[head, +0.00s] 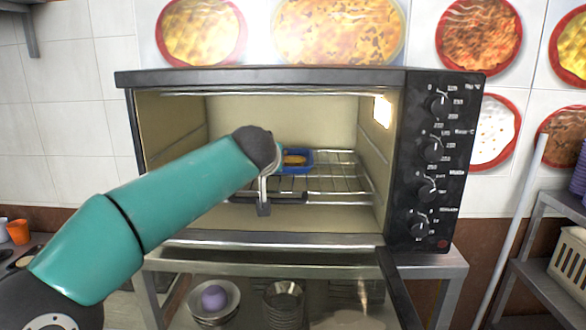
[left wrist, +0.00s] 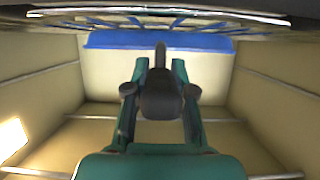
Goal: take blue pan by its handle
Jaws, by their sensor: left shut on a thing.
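The blue pan (head: 298,171) sits on the wire rack inside the open toaster oven, with brown food in it. In the left wrist view its blue side (left wrist: 215,43) spans the top of the picture, under the rack bars. My left gripper (left wrist: 160,65) is shut on the pan's dark handle (left wrist: 160,52), which shows between the two fingers. In the head view my left arm reaches into the oven and hides the fingers and the handle. My right gripper is in neither view.
The toaster oven (head: 428,85) stands on a metal table with its door folded down. The wire rack (head: 340,185) has bare room right of the pan. Oven walls close in on both sides. Bowls (head: 213,302) sit on the shelf below.

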